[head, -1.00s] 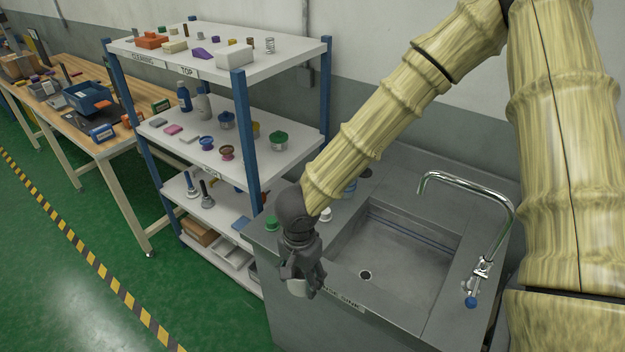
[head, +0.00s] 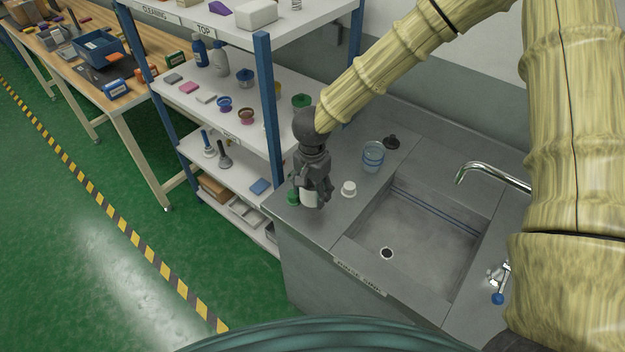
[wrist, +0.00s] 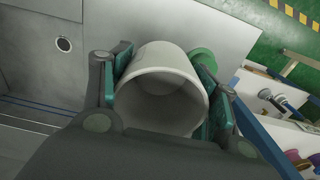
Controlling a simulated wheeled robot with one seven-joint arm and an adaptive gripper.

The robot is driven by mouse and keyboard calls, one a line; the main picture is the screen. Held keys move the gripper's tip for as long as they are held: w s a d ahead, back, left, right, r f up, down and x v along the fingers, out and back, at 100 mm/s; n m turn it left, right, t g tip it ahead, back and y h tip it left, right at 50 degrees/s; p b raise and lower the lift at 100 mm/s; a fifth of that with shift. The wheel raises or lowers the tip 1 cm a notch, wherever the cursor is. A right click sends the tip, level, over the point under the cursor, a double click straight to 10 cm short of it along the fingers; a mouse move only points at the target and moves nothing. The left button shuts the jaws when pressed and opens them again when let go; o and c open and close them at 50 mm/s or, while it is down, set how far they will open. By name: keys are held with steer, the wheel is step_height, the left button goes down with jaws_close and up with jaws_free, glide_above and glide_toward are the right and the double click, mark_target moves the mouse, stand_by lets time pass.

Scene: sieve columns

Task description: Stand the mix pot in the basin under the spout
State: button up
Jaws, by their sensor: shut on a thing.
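A plain off-white, open-topped pot, which looks like the mix pot (head: 309,198), is held in my gripper (head: 313,190) at the left end of the sink counter. In the wrist view the pot (wrist: 160,62) sits between my two fingers (wrist: 165,95), its empty inside facing the camera. I cannot tell whether its base touches the counter. The grey basin (head: 412,232), with a dark round drain, is to the right of my gripper and empty. The chrome spout (head: 482,169) curves in over its right side; my arm hides part of its tap.
A green-topped item (head: 293,197) stands close beside the pot. A small white item (head: 348,187), a clear bluish jar (head: 373,157) and a black item (head: 392,142) stand on the counter left of and behind the basin. A loaded shelf rack (head: 264,95) stands left.

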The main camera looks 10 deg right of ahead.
mark_target(311, 185)
steer(key=w, duration=0.2)
steer(key=w+f+p, duration=0.1)
steer(key=w, duration=0.1)
steer(key=w+d, duration=0.1)
steer(key=w, duration=0.1)
steer(key=shift+w+f, duration=0.3)
steer(key=shift+f, duration=0.05)
steer(key=shift+s+r+p, duration=0.15)
steer(key=shift+s+p, duration=0.2)
steer(key=shift+s, duration=0.1)
steer(key=shift+s+d+f, duration=0.1)
steer(key=shift+f, duration=0.25)
steer(key=f, duration=0.1)
steer(key=w+f+p, duration=0.1)
steer(key=f, duration=0.1)
steer(key=shift+w+f, duration=0.1)
steer(key=shift+w, duration=0.05)
steer(key=shift+s+r, duration=0.2)
steer(key=shift+s, duration=0.2)
steer(key=shift+w+f, duration=0.1)
steer(key=shift+f, duration=0.1)
steer(key=o, duration=1)
steer(key=shift+w, duration=0.15)
